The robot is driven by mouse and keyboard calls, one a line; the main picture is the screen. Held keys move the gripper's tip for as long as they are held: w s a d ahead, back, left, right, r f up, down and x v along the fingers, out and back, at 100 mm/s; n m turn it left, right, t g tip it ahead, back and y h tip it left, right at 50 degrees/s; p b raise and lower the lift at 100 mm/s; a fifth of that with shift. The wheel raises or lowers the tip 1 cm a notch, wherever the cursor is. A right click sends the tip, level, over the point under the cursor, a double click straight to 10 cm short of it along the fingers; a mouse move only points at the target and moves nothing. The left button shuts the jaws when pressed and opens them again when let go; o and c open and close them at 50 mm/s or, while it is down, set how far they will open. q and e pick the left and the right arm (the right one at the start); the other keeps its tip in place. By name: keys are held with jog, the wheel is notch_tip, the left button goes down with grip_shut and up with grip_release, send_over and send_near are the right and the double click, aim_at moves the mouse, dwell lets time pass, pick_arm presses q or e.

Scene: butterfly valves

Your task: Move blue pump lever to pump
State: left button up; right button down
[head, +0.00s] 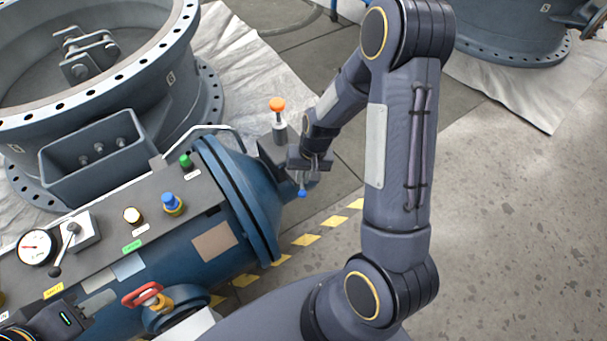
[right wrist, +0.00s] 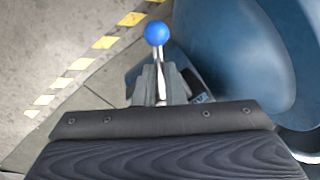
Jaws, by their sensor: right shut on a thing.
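The blue pump lever (right wrist: 155,54) is a thin metal rod with a blue ball knob, gripped between the fingers of my right gripper (right wrist: 160,85). Its blue knob (head: 302,193) hangs below the right gripper (head: 308,170) in the head view. The gripper is beside the end of the blue pump body (head: 215,195); whether the lever touches it cannot be told, as the rod's other end is hidden. A dark part of my left arm (head: 55,322) shows at the lower left; its fingers are not visible.
An orange-topped cylinder (head: 278,110) stands just left of the right gripper. The panel carries a gauge (head: 38,247), a small lever and several knobs. A red-handled valve (head: 148,296) is at the front. Large valve flanges (head: 90,85) stand behind. Floor at right is clear.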

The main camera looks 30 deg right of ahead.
jog(key=shift+d+n, duration=0.1)
jog(key=shift+n, duration=0.2)
jog(key=shift+w+d+n+g+p, duration=0.15)
jog(key=shift+d+n+g, duration=0.2)
jog(key=shift+d+n, duration=1.05)
jog(key=shift+w+d+n+g+p, duration=0.15)
jog(key=shift+d+n+g, duration=0.2)
jog(key=shift+n, duration=2.05)
jog(key=shift+w+d+n+g+p, duration=0.15)
jog(key=shift+d+n+g, duration=0.45)
jog(key=shift+n, duration=1.3)
jog(key=shift+d, duration=0.25)
jog(key=c, duration=1.5)
grip_release()
jog(key=p+v, duration=0.2)
jog(key=v, duration=0.6)
